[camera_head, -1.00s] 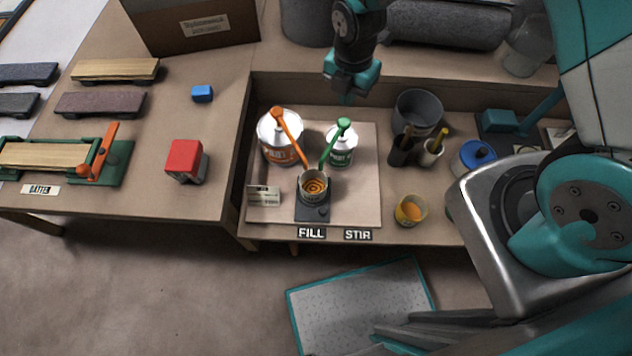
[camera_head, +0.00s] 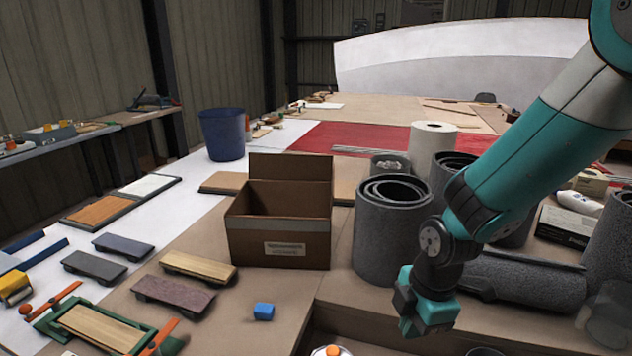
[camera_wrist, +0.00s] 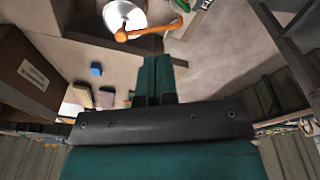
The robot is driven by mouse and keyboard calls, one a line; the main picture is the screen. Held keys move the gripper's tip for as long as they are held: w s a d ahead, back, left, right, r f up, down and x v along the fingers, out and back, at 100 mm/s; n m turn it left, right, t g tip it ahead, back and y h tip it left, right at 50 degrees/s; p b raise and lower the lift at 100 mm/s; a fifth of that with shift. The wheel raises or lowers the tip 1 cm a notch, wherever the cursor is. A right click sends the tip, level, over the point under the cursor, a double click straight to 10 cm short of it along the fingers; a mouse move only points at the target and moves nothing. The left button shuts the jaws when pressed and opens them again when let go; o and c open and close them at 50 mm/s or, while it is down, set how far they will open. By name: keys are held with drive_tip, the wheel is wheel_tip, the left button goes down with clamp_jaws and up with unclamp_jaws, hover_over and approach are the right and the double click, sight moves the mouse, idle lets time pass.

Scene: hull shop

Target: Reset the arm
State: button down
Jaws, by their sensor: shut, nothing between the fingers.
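My gripper (camera_head: 424,318) hangs at the end of my teal and grey arm, to the right of the open cardboard box and in front of the grey rolls. Its fingers are closed and empty. In the wrist view my gripper (camera_wrist: 155,75) shows its teal fingers together, with nothing between them. Beyond the fingers a white-topped can (camera_wrist: 124,18) with an orange-handled tool lies in view, apart from the fingers.
An open cardboard box (camera_head: 278,248) stands left of my gripper. Grey rolls (camera_head: 390,235) stand close behind it. A blue block (camera_head: 263,312) and sanding boards (camera_head: 174,295) lie on the bench at left. A blue bin (camera_head: 222,135) stands farther back.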

drive_tip(key=s+a+r+m+y, duration=0.1)
drive_tip(key=s+r+m+y, duration=0.1)
drive_tip(key=s+r+m, duration=1.1)
drive_tip(key=s+r, duration=0.3)
drive_tip(key=r, duration=0.1)
drive_tip(key=shift+a+r+m+y, duration=0.15)
drive_tip(key=shift+a+m+y, duration=0.1)
drive_tip(key=shift+m+y, duration=0.05)
drive_tip(key=shift+s, duration=0.1)
